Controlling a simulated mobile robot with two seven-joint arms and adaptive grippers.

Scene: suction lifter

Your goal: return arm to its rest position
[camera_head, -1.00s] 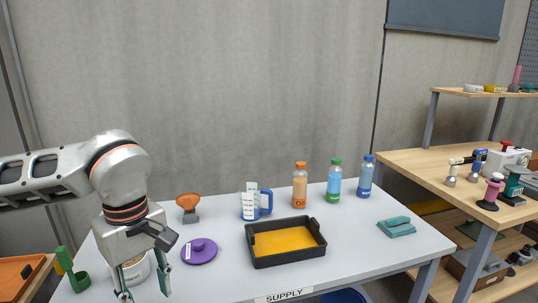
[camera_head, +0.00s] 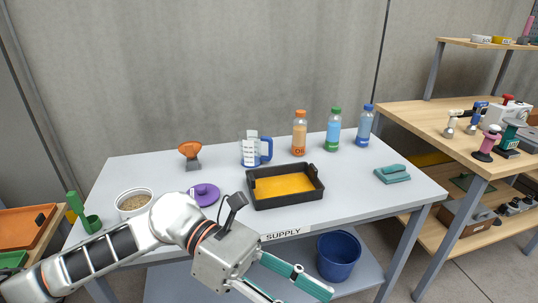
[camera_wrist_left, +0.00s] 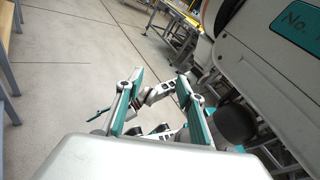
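My left arm comes in from the lower left of the head view and reaches across in front of the supply table (camera_head: 400,190). Its left gripper (camera_head: 298,291) points down to the lower right, near the table's front edge, with teal fingers spread and nothing between them. In the left wrist view the two fingers (camera_wrist_left: 160,85) stand apart, with floor and white and teal robot links behind them. Those links may be my other arm; I cannot make out its gripper's state. The white bowl (camera_head: 133,203) of grainy contents stands on the table, clear of the gripper.
A blue bin (camera_head: 338,257) stands below. A wooden workbench (camera_head: 420,117) is at right.

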